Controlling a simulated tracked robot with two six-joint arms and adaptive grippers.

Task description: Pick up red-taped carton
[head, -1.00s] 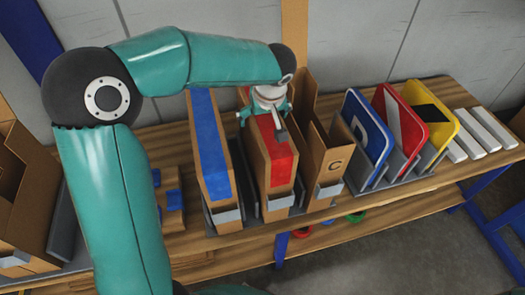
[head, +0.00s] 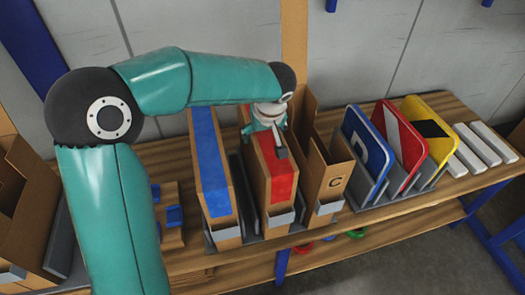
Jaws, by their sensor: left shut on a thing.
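The red-taped carton (head: 283,184) stands upright in a grey rack slot on the wooden bench, between the blue-taped carton and an open carton marked C. Red tape runs along its top and down its front. My left gripper (head: 279,152) is over the carton's top, pointing down, and is shut on it. The gripper hides part of the top, and the far finger is hard to make out. My right gripper is not in the head view.
The blue-taped carton (head: 212,170) stands close on the left and the open carton marked C (head: 330,182) close on the right. Blue, red and yellow signs (head: 403,147) stand in a rack further right. White bars (head: 484,143) lie at the bench's right end.

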